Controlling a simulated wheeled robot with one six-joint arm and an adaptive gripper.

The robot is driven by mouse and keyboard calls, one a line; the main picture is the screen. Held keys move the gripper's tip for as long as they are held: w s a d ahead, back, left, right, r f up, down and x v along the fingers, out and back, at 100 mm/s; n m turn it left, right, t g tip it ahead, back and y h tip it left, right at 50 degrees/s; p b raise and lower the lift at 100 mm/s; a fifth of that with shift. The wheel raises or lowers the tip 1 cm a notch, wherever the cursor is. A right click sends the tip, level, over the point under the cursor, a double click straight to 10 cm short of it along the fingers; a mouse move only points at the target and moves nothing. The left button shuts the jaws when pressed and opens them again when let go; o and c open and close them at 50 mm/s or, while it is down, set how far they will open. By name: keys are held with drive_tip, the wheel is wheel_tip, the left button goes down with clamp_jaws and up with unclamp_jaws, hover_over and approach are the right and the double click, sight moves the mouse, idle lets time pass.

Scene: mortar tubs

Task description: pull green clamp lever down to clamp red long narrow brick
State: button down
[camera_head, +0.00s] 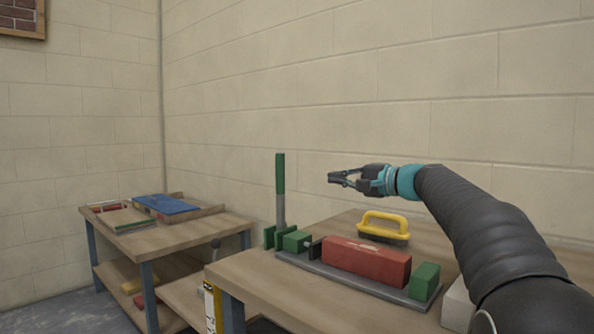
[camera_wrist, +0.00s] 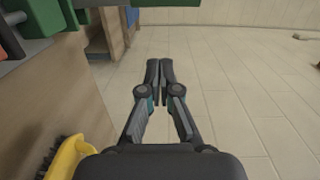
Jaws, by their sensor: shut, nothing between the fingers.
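The green clamp lever (camera_head: 280,178) stands upright on a grey stem at the left end of the clamp, in the head view. The red long narrow brick (camera_head: 366,262) lies on the clamp's grey base plate (camera_head: 330,276), between a green block with a dark jaw (camera_head: 297,242) on the left and a green end block (camera_head: 425,281) on the right. I cannot tell whether the jaw touches the brick. My gripper (camera_head: 332,179) is shut and empty, in the air to the right of the lever and above the brick. In the wrist view its fingertips (camera_wrist: 159,68) meet over the floor.
A yellow-handled brush (camera_head: 384,224) stands behind the brick on the wooden table (camera_head: 252,276). A pale block (camera_head: 457,306) is at the right. A second table (camera_head: 130,239) with a blue item (camera_head: 166,204) stands further left. A wall is behind.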

drive_tip(key=shift+w+d+r+y, duration=0.15)
drive_tip(key=shift+w+r, duration=0.1)
drive_tip(key=shift+w, duration=0.25)
drive_tip(key=shift+w+d+r+y, duration=0.1)
drive_tip(key=shift+w+r+y, duration=0.1)
drive_tip(key=shift+w, duration=0.25)
drive_tip(key=shift+a, duration=0.1)
drive_tip(key=p, duration=0.2)
hover_over(280, 194)
drive_tip(key=w+d, duration=0.2)
drive_tip(key=d, duration=0.2)
drive_tip(key=shift+a, duration=0.2)
drive_tip(key=shift+s+f+b, duration=0.1)
drive_tip(key=shift+b, duration=0.25)
